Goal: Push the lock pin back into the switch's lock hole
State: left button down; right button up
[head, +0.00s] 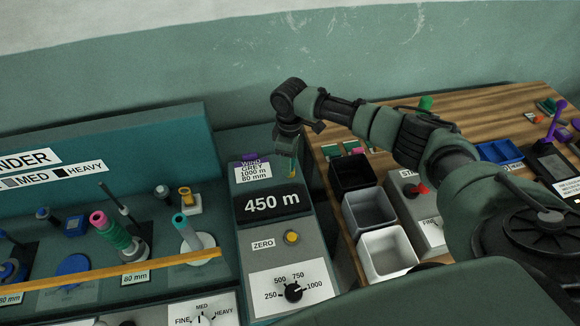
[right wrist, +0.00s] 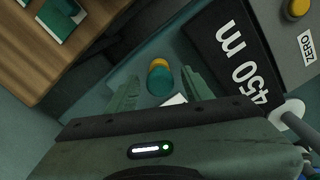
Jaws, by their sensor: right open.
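My right gripper (head: 290,160) points down over the back of the grey counter unit (head: 300,232), whose display reads "450 m". In the right wrist view the right gripper (right wrist: 160,88) is open. A small rounded yellow-and-teal piece (right wrist: 160,76) shows between its fingertips, with space on both sides; I cannot tell for sure whether this is the lock pin. In the head view the fingers mostly hide that piece. I cannot make out a lock hole. A small white block with a yellow top (head: 186,199) stands to the left. My left gripper is not in view.
A teal winder bench (head: 100,140) with spools and a yellow bar (head: 150,266) is on the left. Black, grey and white bins (head: 388,250) stand right of the counter unit. A wooden table (head: 465,110) holds a blue tray (head: 498,152) and other small items.

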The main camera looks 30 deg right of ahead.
dwell(0.4)
jog(key=shift+p, duration=0.4)
grip_shut()
